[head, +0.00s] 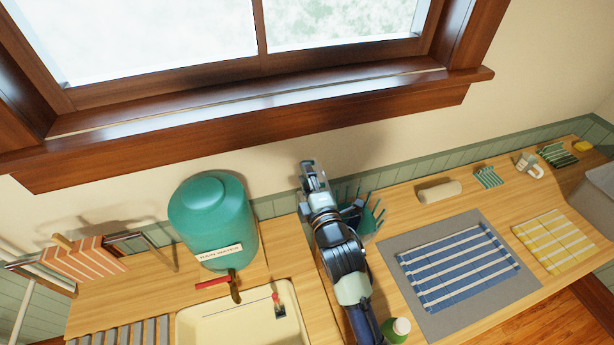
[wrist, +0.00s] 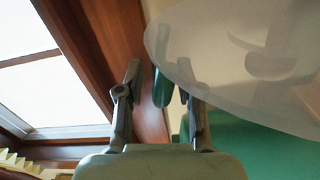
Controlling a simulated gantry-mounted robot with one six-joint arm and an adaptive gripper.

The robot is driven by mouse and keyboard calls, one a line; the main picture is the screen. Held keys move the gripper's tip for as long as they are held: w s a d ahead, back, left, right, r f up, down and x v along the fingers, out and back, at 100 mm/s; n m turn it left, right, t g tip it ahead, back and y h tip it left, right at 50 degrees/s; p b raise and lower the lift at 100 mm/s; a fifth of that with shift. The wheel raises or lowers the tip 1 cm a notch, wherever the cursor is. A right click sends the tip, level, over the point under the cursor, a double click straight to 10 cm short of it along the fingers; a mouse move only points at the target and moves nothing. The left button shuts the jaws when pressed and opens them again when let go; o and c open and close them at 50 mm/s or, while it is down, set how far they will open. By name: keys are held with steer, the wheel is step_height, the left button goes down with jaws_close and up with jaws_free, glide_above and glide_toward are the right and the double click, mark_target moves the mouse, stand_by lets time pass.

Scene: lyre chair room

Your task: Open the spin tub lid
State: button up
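In the head view my gripper (head: 312,172) is raised near the wall below the window, right of a teal lidded drum (head: 213,215). In the wrist view the fingers of my gripper (wrist: 158,75) are apart. A pale translucent disc (wrist: 230,50), lid-like with a darker round shape seen through it, covers the upper right and overlaps the right finger. A green surface (wrist: 270,140) lies below it. A small green piece (wrist: 162,90) shows in the gap between the fingers; I cannot tell whether they touch it. I cannot identify the spin tub for certain.
A green rack (head: 370,215) stands just right of my gripper. A sink (head: 235,325) is at lower left. A blue striped cloth (head: 458,262) and a yellow one (head: 553,240) lie on the right counter. A grey object (head: 603,182) is cut off at the right edge.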

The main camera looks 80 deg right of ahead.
steer(key=v, duration=1.2)
stand_by(0.4)
steer(key=w+a+r+m+t+y, duration=0.3)
steer(key=w+a+y, duration=0.5)
steer(key=w+a, duration=0.9)
steer(key=w+a+m+y, duration=0.25)
steer(key=a+y, duration=0.55)
steer(key=a, duration=1.2)
step_height(320, 180, up, 16)
steer(key=p, duration=1.7)
step_height(320, 180, down, 13)
steer(key=b, duration=1.3)
steer(key=shift+f+n+t+b, duration=0.2)
steer(key=shift+n+t+b, duration=0.1)
steer(key=shift+n+t, duration=0.1)
